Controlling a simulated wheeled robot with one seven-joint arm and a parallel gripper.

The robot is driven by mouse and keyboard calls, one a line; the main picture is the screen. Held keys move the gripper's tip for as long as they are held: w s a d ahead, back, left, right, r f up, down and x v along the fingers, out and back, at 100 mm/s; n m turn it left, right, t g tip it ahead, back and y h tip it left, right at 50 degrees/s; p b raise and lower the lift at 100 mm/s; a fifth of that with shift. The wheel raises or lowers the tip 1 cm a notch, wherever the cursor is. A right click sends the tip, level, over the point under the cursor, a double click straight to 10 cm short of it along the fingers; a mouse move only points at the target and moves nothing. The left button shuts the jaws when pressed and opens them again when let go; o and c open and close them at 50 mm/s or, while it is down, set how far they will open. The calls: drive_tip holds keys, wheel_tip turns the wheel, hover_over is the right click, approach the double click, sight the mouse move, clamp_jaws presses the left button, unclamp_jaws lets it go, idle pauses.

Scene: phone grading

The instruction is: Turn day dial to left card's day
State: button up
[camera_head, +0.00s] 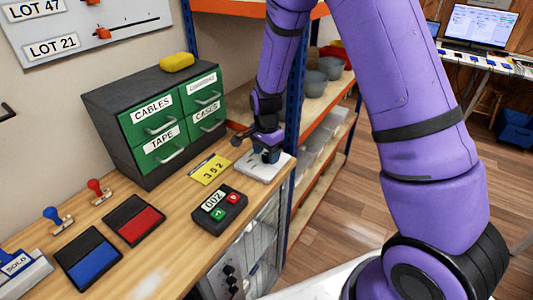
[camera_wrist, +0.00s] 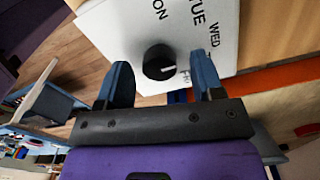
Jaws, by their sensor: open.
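The day dial is a black knob (camera_wrist: 158,62) on a white panel (camera_wrist: 115,30) in the wrist view. Its white pointer mark points right, towards a partly hidden day label beside a finger. The labels MON, TUE and WED show above and to the right, MON cut off. My gripper (camera_wrist: 161,75) is open, with one blue finger on each side of the knob; contact is unclear. In the head view my gripper (camera_head: 268,150) is low over the white panel (camera_head: 254,172), hiding the knob. No card with a day on it can be made out.
A drawer cabinet (camera_head: 126,119) stands behind. Stamps and red (camera_head: 140,223) and blue (camera_head: 93,264) pads lie farther left. A blue shelf post (camera_head: 297,95) rises close by.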

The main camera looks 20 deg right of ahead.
drive_tip(key=shift+f, duration=0.2)
drive_tip(key=c, duration=0.9)
drive_tip(key=shift+n, duration=0.3)
drive_tip(key=n, duration=0.3)
drive_tip(key=shift+n, duration=2.1)
